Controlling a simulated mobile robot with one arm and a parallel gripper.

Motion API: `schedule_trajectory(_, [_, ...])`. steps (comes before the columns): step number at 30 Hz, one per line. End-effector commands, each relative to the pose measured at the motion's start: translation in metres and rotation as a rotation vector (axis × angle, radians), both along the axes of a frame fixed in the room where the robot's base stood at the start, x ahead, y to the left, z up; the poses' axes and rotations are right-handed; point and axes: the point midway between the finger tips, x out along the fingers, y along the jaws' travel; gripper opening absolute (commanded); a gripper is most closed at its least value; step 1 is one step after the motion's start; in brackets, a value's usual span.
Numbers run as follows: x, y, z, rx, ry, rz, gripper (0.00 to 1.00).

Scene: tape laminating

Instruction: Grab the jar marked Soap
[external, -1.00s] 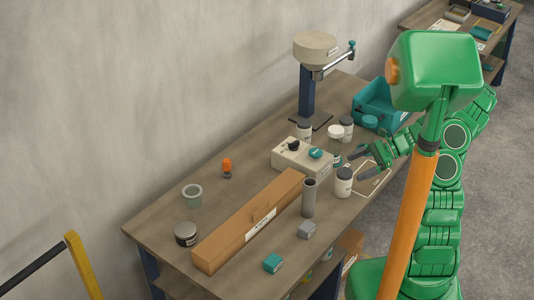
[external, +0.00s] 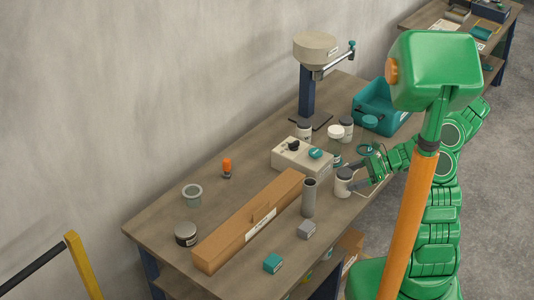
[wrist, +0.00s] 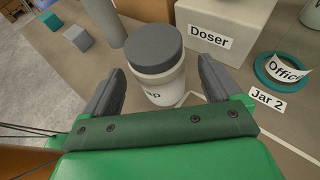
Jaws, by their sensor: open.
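The white jar (wrist: 158,84) has a grey lid, and its partly hidden label shows the letters "ap". It stands upright on the table between the two fingers of my gripper (wrist: 160,70) in the wrist view. The fingers are open on either side of it, with a visible gap on the left; contact on the right is hard to tell. In the external view the jar (external: 343,187) stands near the table's front edge, and my gripper (external: 358,177) reaches it from the right.
A beige box marked Doser (wrist: 225,30) stands just behind the jar. A grey cylinder (external: 309,198) stands to its left, and a long cardboard box (external: 248,222) lies beyond. A teal ring (wrist: 284,72) and a Jar 2 label (wrist: 267,101) are to the right.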

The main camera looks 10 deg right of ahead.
Motion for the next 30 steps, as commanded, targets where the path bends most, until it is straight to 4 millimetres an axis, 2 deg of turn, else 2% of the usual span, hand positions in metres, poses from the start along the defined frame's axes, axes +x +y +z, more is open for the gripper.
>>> schedule_trajectory(3, [-0.002,0.016,-0.008,0.002,0.001,0.004,0.91])
schedule_trajectory(9, [0.0,0.033,-0.014,0.004,-0.001,0.004,0.91])
schedule_trajectory(17, [0.0,0.034,-0.014,0.003,-0.002,0.002,0.9])
schedule_trajectory(27, [0.0,0.033,-0.015,0.002,-0.001,0.003,0.38])
schedule_trajectory(30, [0.0,0.033,-0.014,0.002,-0.001,0.003,0.27])
